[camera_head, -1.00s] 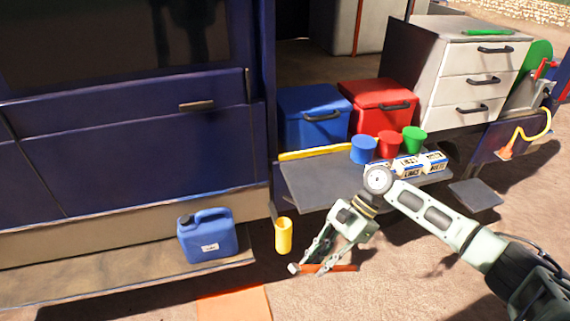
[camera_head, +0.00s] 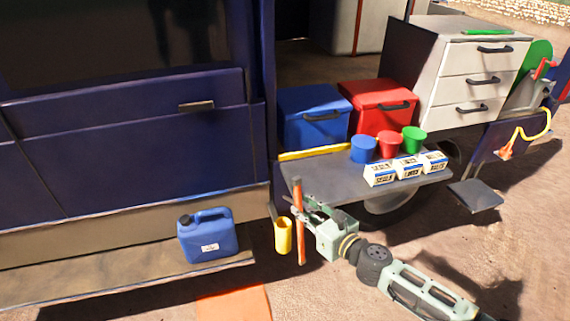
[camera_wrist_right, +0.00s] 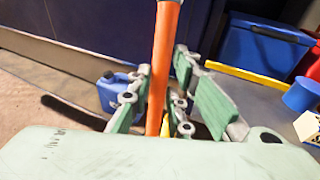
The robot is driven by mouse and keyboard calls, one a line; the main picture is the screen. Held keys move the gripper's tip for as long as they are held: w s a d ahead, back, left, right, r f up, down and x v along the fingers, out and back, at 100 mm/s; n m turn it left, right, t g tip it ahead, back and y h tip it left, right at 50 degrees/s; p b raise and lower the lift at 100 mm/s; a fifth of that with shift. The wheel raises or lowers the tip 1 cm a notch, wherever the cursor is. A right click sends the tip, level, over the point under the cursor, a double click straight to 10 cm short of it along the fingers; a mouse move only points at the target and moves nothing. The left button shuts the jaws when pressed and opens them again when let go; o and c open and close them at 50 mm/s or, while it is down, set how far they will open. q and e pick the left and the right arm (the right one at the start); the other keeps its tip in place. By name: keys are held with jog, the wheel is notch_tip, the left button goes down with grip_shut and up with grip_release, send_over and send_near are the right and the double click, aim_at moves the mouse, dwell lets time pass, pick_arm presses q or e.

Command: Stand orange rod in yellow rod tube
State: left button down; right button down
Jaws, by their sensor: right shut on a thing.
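The orange rod (camera_head: 299,222) stands about upright in my right gripper (camera_head: 303,208), which is shut on it. In the right wrist view the rod (camera_wrist_right: 163,70) rises between the two fingers of the gripper (camera_wrist_right: 160,95). The yellow rod tube (camera_head: 283,237) is fixed by the vehicle's side, open end up, just left of the rod's lower part in the head view. The rod appears outside the tube, beside it. In the wrist view the tube is mostly hidden behind the rod and fingers. My left gripper is not in view.
A blue canister (camera_head: 208,236) stands on the side step (camera_head: 120,275) left of the tube. A grey shelf (camera_head: 325,178) behind the gripper carries blue, red and green cups and several small boxes (camera_head: 380,173). An orange mat (camera_head: 235,304) lies on the ground.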

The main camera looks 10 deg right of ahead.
aim_at(303, 203)
jog(key=w+m+t+h, duration=0.1)
jog(key=w+h, duration=0.1)
jog(key=w+m+t+h, duration=0.1)
jog(key=m+h, duration=0.1)
jog(key=shift+w+r, duration=0.35)
jog(key=shift+r, duration=0.05)
jog(key=shift+w+d+r+m+t+h, duration=0.1)
jog(key=shift+w+r+m+t+h, duration=0.15)
jog(key=shift+w+h, duration=0.2)
jog(key=shift+w+f+m+h, duration=0.1)
jog(key=shift+w+m+h, duration=0.15)
jog(key=shift+h, duration=0.1)
